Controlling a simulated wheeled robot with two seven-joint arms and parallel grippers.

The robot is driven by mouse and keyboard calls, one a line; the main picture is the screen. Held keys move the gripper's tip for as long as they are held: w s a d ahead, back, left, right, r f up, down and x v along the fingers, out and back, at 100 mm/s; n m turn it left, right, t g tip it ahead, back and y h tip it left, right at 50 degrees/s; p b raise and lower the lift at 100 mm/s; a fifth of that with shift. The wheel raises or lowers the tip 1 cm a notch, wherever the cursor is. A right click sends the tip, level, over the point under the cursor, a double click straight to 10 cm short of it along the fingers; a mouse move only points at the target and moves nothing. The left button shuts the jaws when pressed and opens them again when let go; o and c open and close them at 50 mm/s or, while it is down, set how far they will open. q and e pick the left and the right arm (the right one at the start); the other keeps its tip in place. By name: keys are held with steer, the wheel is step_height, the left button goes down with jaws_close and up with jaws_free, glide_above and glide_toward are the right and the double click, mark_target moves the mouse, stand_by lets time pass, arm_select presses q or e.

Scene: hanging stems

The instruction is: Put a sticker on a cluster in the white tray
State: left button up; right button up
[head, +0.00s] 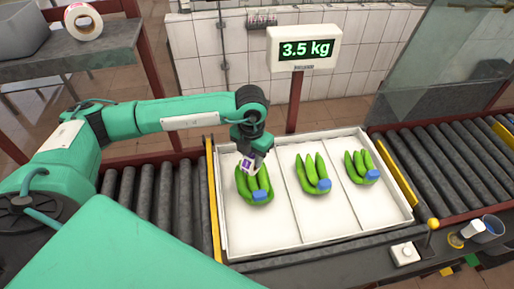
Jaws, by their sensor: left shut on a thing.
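The white tray (283,239) lies in the middle with three green banana clusters in a row, each with a blue patch at its lower end. The left cluster (262,187), the middle cluster (312,176) and the right cluster (360,166) each lie in their own section. My left gripper (249,161) is shut on a small white and purple sticker (246,165), over the upper part of the left cluster. I cannot tell whether the sticker touches the fruit. My right gripper is out of view.
A display reading 3.5 kg (304,48) stands on a post behind the tray. Roller conveyors (160,205) flank the tray. A sticker roll (83,22) sits on the shelf at upper left. A white button box (405,253), a yellow-knobbed lever and a cup (487,229) are at front right.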

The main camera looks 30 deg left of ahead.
arm_select(q)
steer(key=shift+s+f, duration=0.15)
steer(key=shift+f, duration=0.4)
step_height(320, 180, down, 3)
steer(key=shift+f+b, duration=0.15)
steer(key=shift+b, duration=0.85)
steer(key=shift+f, duration=0.6)
steer(key=shift+f+b, duration=0.2)
steer(key=shift+b, duration=0.5)
stand_by(1.0)
steer(key=shift+r+p, duration=1.75)
steer(key=shift+r, duration=2.8)
